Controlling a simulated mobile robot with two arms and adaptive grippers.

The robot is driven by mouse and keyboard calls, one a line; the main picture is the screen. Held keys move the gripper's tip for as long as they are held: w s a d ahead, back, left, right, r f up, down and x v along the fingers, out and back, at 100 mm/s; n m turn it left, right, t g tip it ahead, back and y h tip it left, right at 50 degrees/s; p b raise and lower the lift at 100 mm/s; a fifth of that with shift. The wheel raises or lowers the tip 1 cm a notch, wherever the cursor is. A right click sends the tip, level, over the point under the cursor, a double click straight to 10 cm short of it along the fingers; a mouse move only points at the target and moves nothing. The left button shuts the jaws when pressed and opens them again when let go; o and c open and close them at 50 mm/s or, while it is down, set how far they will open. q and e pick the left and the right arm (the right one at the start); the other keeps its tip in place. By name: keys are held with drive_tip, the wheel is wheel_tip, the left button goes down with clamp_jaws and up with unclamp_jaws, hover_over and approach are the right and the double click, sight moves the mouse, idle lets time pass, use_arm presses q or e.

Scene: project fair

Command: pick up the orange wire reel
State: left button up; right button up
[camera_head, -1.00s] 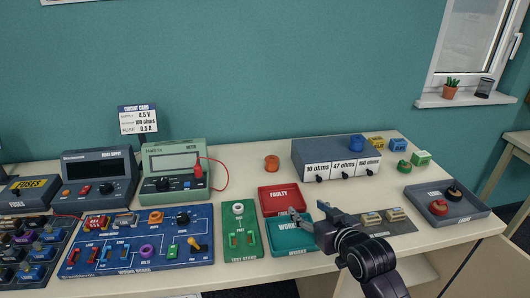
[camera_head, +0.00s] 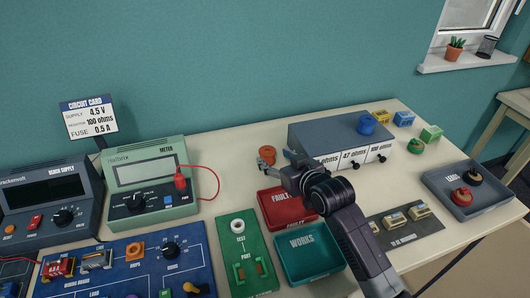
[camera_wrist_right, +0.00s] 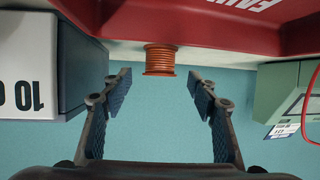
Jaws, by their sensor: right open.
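The orange wire reel (camera_head: 267,155) stands on the table behind the red faulty tray and left of the grey resistor box. In the right wrist view the reel (camera_wrist_right: 160,60) shows ahead, centred between the spread fingers and beyond their tips. My right gripper (camera_head: 286,164) is open and empty, close to the reel on its right and near side. It also shows in the right wrist view (camera_wrist_right: 160,80), with a gap on both sides of the reel. My left gripper is not in view.
The red faulty tray (camera_head: 272,204) and green works tray (camera_head: 325,268) lie in front of the reel. The grey resistor box (camera_head: 310,132) stands close on the right. The meter (camera_head: 165,205) with its red lead is on the left. Bare table lies around the reel.

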sight(270, 155)
drive_tip(key=shift+p+x, duration=0.4)
drive_tip(key=shift+x, duration=2.6)
drive_tip(key=c, duration=1.2)
drive_tip(key=shift+r, duration=0.1)
